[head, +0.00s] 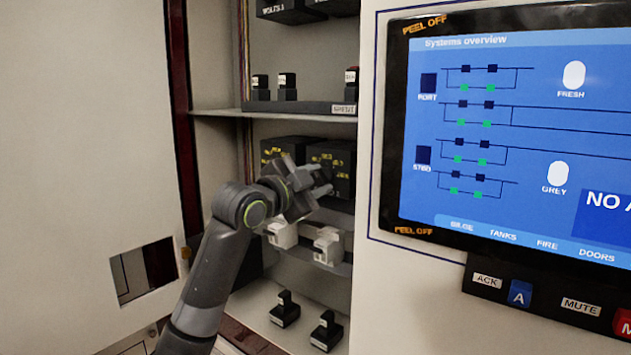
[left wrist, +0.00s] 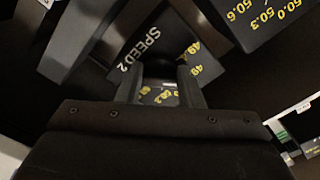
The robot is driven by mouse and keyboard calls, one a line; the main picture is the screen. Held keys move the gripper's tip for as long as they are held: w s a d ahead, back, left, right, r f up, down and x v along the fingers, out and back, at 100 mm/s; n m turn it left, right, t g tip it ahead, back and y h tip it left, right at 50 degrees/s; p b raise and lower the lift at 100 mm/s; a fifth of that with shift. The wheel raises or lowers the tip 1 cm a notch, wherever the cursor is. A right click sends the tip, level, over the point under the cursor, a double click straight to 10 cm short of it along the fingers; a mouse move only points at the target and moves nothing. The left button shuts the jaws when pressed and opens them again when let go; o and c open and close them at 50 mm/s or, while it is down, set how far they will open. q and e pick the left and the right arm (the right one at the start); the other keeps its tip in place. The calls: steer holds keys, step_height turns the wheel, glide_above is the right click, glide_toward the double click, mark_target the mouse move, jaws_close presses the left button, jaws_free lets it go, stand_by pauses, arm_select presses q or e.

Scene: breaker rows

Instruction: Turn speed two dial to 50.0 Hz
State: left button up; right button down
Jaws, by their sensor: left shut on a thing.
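The speed two unit is a black box (left wrist: 175,35) with "SPEED 2" in white and yellow scale figures around 49 and 50.2, seen turned over in the left wrist view. Its dark dial (left wrist: 158,70) sits between my left fingers (left wrist: 160,90), which are shut on it. The dial's pointer is hidden, so I cannot read its setting.
A similar black box (head: 284,148) stands beside it, close to my gripper; it also shows in the left wrist view (left wrist: 255,18). Pale breaker handles (head: 327,245) are just below, black switches (head: 285,309) lower. A screen panel (head: 505,140) stands right, an open door (head: 85,130) left.

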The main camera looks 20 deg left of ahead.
arm_select(q)
steer(key=shift+m, duration=0.3)
steer(key=shift+m+b, duration=0.5)
steer(key=shift+m, duration=3)
steer(key=o, duration=1)
steer(key=shift+r, duration=0.1)
steer(key=shift+c, duration=0.2)
